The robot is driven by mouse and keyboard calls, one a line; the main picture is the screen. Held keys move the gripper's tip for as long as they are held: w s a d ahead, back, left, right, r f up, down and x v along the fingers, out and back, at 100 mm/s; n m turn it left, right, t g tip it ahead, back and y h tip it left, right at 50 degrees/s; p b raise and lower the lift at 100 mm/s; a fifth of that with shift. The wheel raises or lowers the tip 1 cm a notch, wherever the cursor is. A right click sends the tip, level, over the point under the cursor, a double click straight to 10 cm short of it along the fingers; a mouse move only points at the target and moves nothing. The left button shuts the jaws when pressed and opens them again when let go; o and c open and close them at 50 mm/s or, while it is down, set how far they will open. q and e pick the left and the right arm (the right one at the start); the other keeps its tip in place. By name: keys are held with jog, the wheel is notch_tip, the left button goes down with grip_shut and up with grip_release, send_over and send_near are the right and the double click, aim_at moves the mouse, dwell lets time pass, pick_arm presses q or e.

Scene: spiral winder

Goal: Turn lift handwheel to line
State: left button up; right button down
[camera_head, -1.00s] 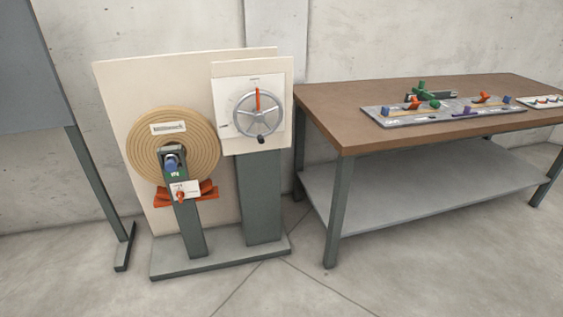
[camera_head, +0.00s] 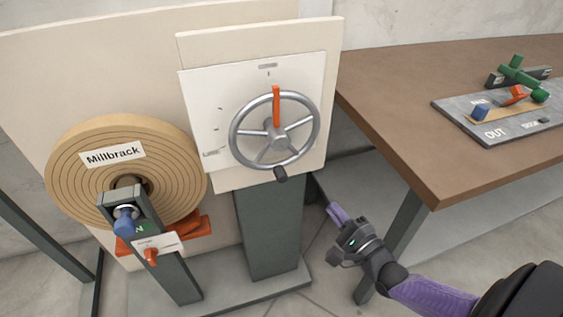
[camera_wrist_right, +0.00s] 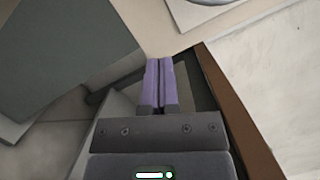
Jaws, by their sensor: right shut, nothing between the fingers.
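The lift handwheel (camera_head: 318,131) is a silver three-spoked wheel on a white panel (camera_head: 220,95). A red pointer (camera_head: 276,106) stands near the top of the wheel, close below a small mark at the panel's upper edge. A dark crank knob (camera_head: 280,174) sits at the wheel's bottom. My right gripper (camera_head: 335,209) has purple fingers and is below and right of the wheel, apart from it. It is shut and empty; in the right wrist view its fingers (camera_wrist_right: 158,82) lie together. My left gripper is not in view.
A brown-topped bench (camera_head: 410,110) is close on the right, holding a grey board (camera_head: 500,128).

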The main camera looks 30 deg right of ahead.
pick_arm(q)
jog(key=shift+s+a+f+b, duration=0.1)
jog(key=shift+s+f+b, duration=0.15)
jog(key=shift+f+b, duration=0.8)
pick_arm(e)
jog(key=w+a+r, duration=0.1)
jog(key=w, duration=0.4)
jog(key=w+a+r, duration=0.1)
jog(key=w+a, duration=0.1)
jog(key=w, duration=0.3)
jog(key=shift+w+a+r, duration=0.2)
jog(key=shift+a+r, duration=0.1)
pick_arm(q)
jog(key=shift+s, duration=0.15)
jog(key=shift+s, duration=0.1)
pick_arm(e)
jog(key=shift+a+f, duration=0.1)
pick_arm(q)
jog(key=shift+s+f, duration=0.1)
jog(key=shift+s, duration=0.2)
pick_arm(e)
jog(key=shift+a+m, duration=0.25)
jog(key=shift+m, duration=0.25)
jog(key=shift+w, duration=0.1)
